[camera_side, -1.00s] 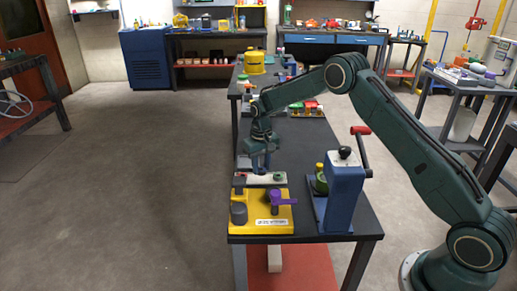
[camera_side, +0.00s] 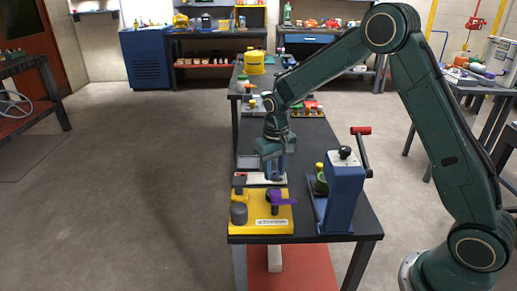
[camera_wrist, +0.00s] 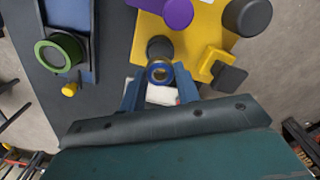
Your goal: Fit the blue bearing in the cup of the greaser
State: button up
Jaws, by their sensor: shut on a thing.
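The blue bearing (camera_wrist: 159,73) is a small ring held between the fingertips of my gripper (camera_wrist: 159,80), seen in the wrist view. In the side view my gripper (camera_side: 276,177) points down over the white tray (camera_side: 258,180), behind the yellow fixture; the bearing cannot be made out there. The blue lever machine, which looks like the greaser (camera_side: 343,194), stands to the right of my gripper. Its green-rimmed cup (camera_wrist: 59,52) shows at the upper left of the wrist view, apart from the bearing, and nothing shows standing in it.
A yellow fixture (camera_side: 259,224) with a purple lever (camera_side: 284,200) and a grey cylinder (camera_side: 239,214) sits at the bench's front. A red-handled lever (camera_side: 363,150) rises beside the blue machine. Small parts in a tray (camera_side: 306,112) lie farther back. Bench between is clear.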

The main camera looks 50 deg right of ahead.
jog(key=shift+f, duration=0.1)
jog(key=shift+f, duration=1.8)
jog(key=shift+f, duration=0.8)
dwell(2.0)
jog(key=o, duration=0.9)
jog(key=shift+o, duration=0.2)
jog(key=shift+r, duration=0.2)
jog(key=shift+r, duration=3.1)
